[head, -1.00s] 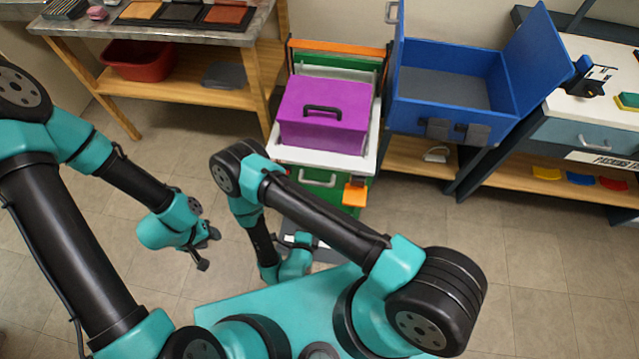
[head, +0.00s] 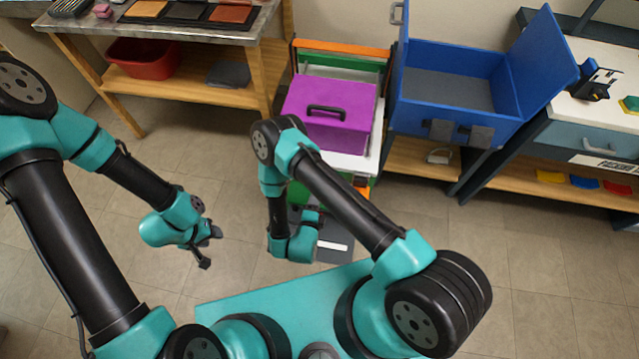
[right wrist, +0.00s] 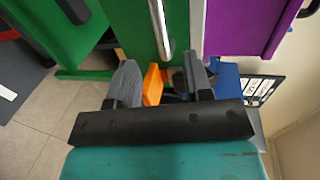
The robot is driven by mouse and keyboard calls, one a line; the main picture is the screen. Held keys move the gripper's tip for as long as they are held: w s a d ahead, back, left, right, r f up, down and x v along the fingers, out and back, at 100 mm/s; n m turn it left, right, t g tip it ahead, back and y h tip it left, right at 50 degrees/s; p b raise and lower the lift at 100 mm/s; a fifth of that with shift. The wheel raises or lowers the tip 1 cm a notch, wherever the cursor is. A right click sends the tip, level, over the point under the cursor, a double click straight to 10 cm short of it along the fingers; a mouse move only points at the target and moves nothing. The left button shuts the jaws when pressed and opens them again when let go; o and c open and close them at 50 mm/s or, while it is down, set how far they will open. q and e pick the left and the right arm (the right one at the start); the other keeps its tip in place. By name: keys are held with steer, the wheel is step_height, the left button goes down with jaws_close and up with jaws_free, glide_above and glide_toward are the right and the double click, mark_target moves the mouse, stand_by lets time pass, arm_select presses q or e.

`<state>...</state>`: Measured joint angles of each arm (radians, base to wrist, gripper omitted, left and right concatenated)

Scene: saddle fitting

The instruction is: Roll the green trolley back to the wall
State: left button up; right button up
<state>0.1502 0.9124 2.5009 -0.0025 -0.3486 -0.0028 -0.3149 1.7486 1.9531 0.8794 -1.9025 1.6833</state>
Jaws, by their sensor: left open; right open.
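The green trolley (head: 375,183) stands on the floor at centre, with a white top (head: 365,162) and a purple lidded box (head: 328,112) on it. My right arm covers part of its front. An orange block (head: 362,187) on its front is partly hidden. In the right wrist view the trolley's green front (right wrist: 130,30) and metal handle (right wrist: 160,28) lie ahead. The orange block (right wrist: 152,84) shows between the fingers of my open right gripper (right wrist: 160,82); I cannot tell whether they touch it. My left gripper (head: 208,248) is open and empty over the floor, left of the trolley.
A wooden bench (head: 205,92) with a red tub (head: 143,60) stands left of the trolley. A blue open box (head: 450,122) on a stand is close to its right. A dark mat with a white stripe (head: 333,246) lies in front. The floor at right is clear.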

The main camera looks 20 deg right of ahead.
steer(key=x, duration=0.9)
steer(key=shift+w+d, duration=0.25)
steer(key=shift+c, duration=0.3)
jaws_close()
